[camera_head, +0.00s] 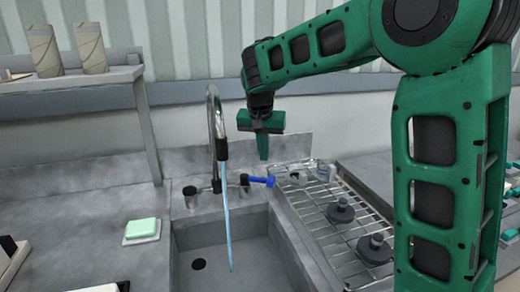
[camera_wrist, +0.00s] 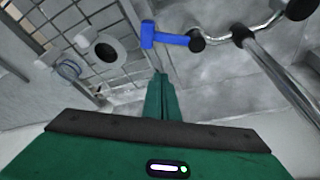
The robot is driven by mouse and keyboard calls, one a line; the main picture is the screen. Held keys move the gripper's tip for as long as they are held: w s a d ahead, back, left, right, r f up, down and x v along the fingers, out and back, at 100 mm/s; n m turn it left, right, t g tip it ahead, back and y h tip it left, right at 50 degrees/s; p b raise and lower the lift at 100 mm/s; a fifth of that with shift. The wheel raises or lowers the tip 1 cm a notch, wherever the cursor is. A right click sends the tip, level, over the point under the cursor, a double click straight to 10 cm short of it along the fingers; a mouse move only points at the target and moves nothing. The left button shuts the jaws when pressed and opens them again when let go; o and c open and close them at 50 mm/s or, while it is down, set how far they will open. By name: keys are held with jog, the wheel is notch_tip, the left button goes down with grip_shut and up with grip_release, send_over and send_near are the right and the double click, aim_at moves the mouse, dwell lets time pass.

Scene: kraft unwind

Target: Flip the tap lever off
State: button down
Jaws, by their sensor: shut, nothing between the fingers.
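The tap (camera_head: 216,125) has a curved metal spout with a black end over the sink, and a pale blue stream runs down from it. Its blue lever (camera_head: 261,181) points right from a dark knob at the tap's right side. The lever also shows in the wrist view (camera_wrist: 165,40), at top centre. My gripper (camera_head: 263,158) is shut and empty, pointing down above and behind the lever. In the wrist view its green fingers (camera_wrist: 159,78) are together, with their tips just below the lever's end in the picture. I see no clear contact.
The grey sink basin (camera_head: 203,239) lies under the tap. A wire rack (camera_head: 325,215) with dark round weights-like objects stands right of it. A green soap on a dish (camera_head: 142,229) lies left.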

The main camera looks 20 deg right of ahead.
aim_at(260, 181)
jog(key=shift+s+a+f, duration=0.2)
jog(key=shift+s+f, duration=0.15)
jog(key=shift+f, duration=0.5)
jog(key=shift+s+a+f, duration=0.2)
jog(key=shift+s+f, duration=0.1)
jog(key=shift+f, duration=0.5)
jog(key=shift+s+a+f, duration=0.2)
jog(key=shift+s+f, duration=0.15)
jog(key=shift+f, duration=0.5)
jog(key=shift+a, duration=0.15)
jog(key=shift+s, duration=0.1)
